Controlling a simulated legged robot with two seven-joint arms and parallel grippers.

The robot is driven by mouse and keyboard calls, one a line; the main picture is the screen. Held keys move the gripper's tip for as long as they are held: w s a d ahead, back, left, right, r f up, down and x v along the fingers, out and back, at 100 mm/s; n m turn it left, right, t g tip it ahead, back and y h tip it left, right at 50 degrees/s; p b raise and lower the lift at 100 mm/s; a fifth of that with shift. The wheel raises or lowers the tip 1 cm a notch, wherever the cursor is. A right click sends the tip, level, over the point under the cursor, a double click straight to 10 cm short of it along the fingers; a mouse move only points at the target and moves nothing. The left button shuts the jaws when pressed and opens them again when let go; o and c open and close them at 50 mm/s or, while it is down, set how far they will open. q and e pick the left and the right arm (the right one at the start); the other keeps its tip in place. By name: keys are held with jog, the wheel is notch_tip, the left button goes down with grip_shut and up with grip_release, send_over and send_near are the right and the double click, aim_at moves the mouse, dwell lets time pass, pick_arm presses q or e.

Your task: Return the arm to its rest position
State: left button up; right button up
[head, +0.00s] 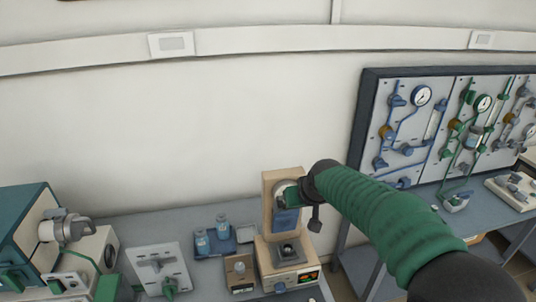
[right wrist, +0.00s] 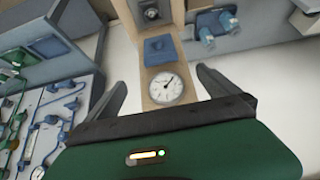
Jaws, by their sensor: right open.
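My right arm comes in from the right in the head view, and its gripper (head: 303,210) is in front of a beige upright device (head: 269,215) on the bench. In the right wrist view the gripper's two dark fingers (right wrist: 161,80) are spread apart with nothing held between them. The device's round white dial (right wrist: 166,88) and blue block (right wrist: 160,49) show beyond the gap. The arm hides part of the device in the head view. I cannot tell how far the fingers are from it. My left gripper is not clearly seen.
A teal and beige furnace (head: 25,235) stands at the left. A white panel (head: 158,266), blue bottles (head: 222,228) in a tray and a small beige box (head: 240,272) sit on the grey bench (head: 150,222). A gauge board (head: 405,130) stands at the right.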

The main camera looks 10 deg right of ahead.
jog(key=s+f+g, duration=0.2)
jog(key=s+f, duration=0.6)
jog(key=s, duration=0.5)
jog(key=s+f+g, duration=0.2)
jog(key=s+f, duration=0.6)
jog(key=s, duration=0.6)
jog(key=shift+s+d+f, duration=0.15)
jog(key=shift+s+f, duration=0.05)
jog(key=shift+f, duration=0.05)
